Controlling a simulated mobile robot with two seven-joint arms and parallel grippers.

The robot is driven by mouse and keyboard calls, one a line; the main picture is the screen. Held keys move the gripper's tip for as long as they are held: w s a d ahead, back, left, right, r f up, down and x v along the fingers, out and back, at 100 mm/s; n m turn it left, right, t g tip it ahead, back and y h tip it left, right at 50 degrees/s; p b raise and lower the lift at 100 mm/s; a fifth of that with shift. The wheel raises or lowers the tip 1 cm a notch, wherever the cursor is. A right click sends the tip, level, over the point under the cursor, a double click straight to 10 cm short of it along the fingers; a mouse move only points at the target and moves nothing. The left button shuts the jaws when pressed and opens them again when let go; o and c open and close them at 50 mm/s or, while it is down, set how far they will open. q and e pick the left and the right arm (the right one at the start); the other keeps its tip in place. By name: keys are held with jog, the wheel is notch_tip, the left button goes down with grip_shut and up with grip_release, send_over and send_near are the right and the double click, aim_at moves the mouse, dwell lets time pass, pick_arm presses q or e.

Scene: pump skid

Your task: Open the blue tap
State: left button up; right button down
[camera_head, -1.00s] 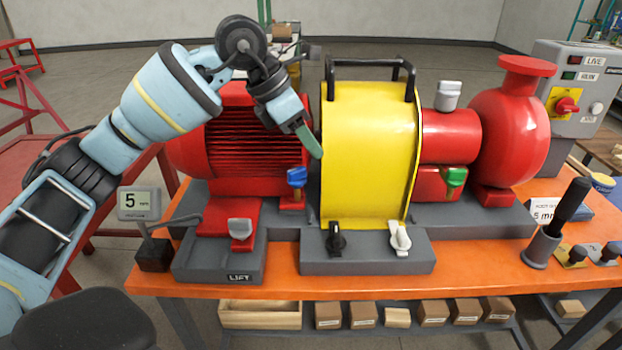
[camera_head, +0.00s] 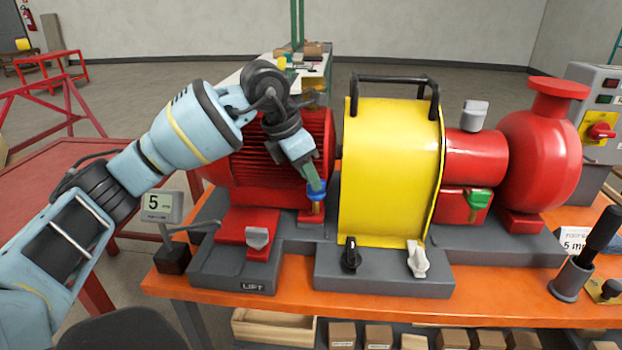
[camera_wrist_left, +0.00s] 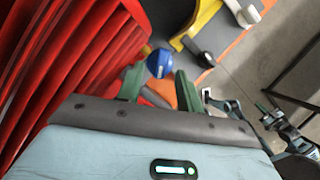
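The blue tap (camera_head: 316,190) stands on the red foot of the motor, left of the yellow guard. It also shows in the left wrist view (camera_wrist_left: 160,63), ahead of and between the finger directions. My left gripper (camera_head: 314,180) points down at the tap from above, its fingertips overlapping the tap's top edge in the head view. In the left wrist view its two green fingers (camera_wrist_left: 158,88) are spread apart with nothing between them. Whether they touch the tap I cannot tell.
The yellow guard (camera_head: 390,170) with black handles stands close to the right of my gripper. The red ribbed motor (camera_head: 265,160) is behind and left. A green tap (camera_head: 478,198), a black knob (camera_head: 350,254) and a white knob (camera_head: 417,259) are further right.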

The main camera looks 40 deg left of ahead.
pick_arm(q)
jog(key=shift+x, duration=0.9)
jog(key=shift+c, duration=0.2)
grip_shut()
